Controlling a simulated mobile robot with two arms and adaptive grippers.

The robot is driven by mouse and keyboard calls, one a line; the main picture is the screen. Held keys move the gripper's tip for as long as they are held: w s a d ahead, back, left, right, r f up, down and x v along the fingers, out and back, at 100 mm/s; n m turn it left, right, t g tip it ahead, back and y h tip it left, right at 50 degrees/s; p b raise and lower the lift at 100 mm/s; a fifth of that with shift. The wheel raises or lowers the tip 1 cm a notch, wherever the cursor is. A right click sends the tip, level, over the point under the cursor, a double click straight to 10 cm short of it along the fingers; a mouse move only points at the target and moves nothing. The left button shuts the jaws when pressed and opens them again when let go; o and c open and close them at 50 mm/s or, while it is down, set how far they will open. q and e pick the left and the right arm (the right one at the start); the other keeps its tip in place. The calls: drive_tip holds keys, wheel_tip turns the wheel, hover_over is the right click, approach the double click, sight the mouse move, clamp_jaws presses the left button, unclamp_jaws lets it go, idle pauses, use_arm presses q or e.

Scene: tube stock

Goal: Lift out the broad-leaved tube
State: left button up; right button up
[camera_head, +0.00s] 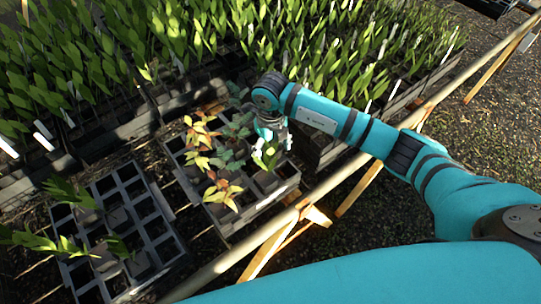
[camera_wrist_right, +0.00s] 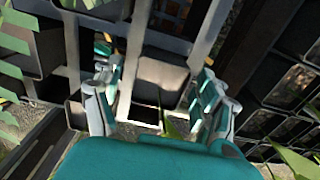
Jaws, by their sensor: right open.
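The broad-leaved tube's plant (camera_head: 267,156) shows bright green leaves at the right side of the middle tray (camera_head: 250,212) in the head view. My right gripper (camera_head: 271,141) is directly over it, pointing down and open. In the right wrist view a grey square tube (camera_wrist_right: 160,85) lies between the open fingers of my right gripper (camera_wrist_right: 155,100), with a gap at each side. A green leaf (camera_wrist_right: 170,128) pokes up near the palm; most of the plant is hidden. My left gripper is not in view.
The same tray holds red-and-yellow-leaved plants (camera_head: 199,133) and blue-green ones (camera_head: 230,158). A mostly empty black tray (camera_head: 150,218) with a few green plants stands to the left. Dense rows of green plants fill the back. A wooden rail (camera_head: 235,250) runs along the front.

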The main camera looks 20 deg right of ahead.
drive_tip(key=c, duration=1.4)
